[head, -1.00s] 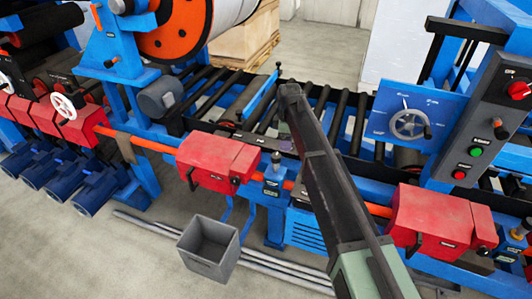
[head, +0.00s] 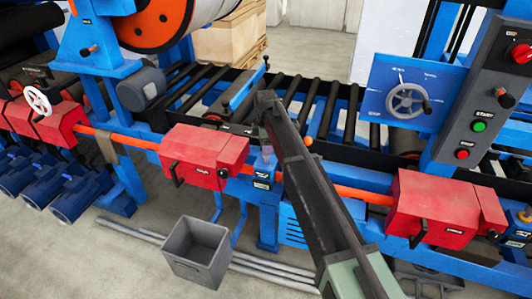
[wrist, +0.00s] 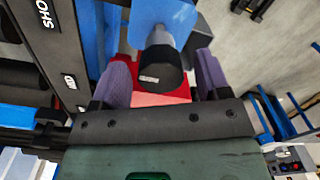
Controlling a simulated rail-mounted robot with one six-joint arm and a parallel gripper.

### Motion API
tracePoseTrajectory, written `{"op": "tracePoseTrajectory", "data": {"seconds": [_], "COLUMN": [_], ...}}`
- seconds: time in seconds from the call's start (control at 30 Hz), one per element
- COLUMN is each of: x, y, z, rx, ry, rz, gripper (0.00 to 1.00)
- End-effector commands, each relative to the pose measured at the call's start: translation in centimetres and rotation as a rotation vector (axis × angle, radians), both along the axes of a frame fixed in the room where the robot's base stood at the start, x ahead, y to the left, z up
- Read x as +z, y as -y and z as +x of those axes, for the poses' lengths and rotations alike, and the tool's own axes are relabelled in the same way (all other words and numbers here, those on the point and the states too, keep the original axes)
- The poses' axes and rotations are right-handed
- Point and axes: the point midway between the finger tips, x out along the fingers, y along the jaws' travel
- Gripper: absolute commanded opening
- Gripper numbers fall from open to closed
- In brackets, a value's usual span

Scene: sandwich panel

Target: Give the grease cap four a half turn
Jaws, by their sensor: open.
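In the wrist view a dark round cap (wrist: 160,72) with a small pale label, too small to read, sits on a grey stem below a blue bracket. I cannot confirm from its label that it is grease cap four. My gripper (wrist: 163,78) is open, with one purple-grey finger on either side of the cap and gaps showing between. In the head view my arm reaches to the blue post (head: 262,179) just right of a red box; the arm hides most of the cap and gripper there.
Red boxes (head: 203,156) and (head: 433,208) sit along the orange shaft (head: 120,140). A grey open bin (head: 197,250) stands on the floor. Rollers (head: 325,110) lie behind. A blue panel with a handwheel (head: 407,100) and a dark button box (head: 482,110) stand at right.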

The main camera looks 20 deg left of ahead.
Motion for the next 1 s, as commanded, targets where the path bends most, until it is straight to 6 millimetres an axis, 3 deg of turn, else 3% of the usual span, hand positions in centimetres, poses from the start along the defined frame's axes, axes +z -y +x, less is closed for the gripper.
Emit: {"op": "tracePoseTrajectory", "data": {"seconds": [0.2, 0.5, 1.0], "x": [0.17, 0.17, 0.16], "y": [0.01, 0.02, 0.03], "z": [0.00, 0.00, -0.01], "rx": [0.000, 0.000, -0.117], "ry": [0.000, 0.000, 0.000], "rz": [0.000, 0.000, 0.000], "gripper": [0.66, 0.20, 0.20]}}
